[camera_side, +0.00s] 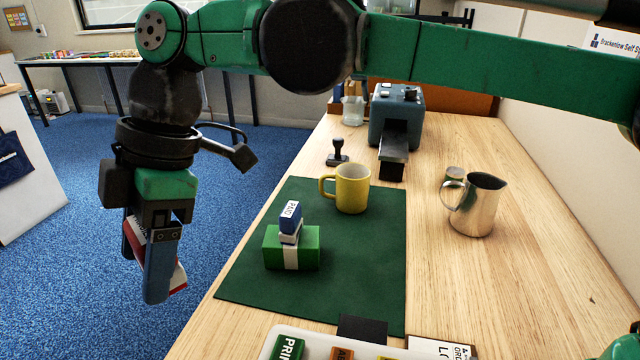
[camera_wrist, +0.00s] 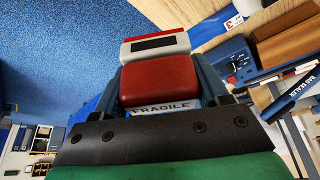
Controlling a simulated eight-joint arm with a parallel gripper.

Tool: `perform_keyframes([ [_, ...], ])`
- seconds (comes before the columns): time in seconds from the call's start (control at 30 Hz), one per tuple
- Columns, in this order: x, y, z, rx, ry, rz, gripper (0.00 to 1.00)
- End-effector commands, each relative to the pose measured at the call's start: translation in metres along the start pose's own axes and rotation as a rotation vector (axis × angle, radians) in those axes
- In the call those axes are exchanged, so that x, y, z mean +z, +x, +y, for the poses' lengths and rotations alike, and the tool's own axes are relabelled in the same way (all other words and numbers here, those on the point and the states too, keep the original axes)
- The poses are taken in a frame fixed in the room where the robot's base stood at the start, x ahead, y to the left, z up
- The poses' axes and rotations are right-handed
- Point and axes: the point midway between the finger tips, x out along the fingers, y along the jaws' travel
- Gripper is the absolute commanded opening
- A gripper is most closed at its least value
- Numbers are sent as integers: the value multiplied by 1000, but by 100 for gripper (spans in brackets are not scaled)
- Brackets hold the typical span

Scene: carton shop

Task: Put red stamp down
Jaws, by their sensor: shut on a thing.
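The red stamp (camera_wrist: 158,80) has a red body, a white and red end with a dark strip, and a label reading FRAGILE. My gripper (camera_side: 155,268) is shut on the red stamp, which also shows in the side view (camera_side: 179,279), partly hidden behind a finger. In the side view, gripper and stamp hang in the air left of the table, in front of the blue floor. The green mat (camera_side: 350,282) lies on the wooden table (camera_side: 520,285), to the right of my gripper.
A blue PAID stamp (camera_side: 289,217) stands on a green box with a white band (camera_side: 307,250) on the mat. A yellow mug (camera_side: 353,190) is behind it. A metal pitcher (camera_side: 478,205) stands right. A white tray (camera_side: 268,350) is at the front. The mat's front is largely clear.

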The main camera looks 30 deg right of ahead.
Motion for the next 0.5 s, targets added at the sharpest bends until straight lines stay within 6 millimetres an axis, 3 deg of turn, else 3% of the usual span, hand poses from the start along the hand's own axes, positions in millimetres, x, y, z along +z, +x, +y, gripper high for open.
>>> perform_keyframes([
  [0.1,-8,3,-7,-53,-126,0,14],
  [0.27,-5,18,-10,-74,-182,-1,14],
  [0.5,18,72,-9,-73,-179,-1,14],
])
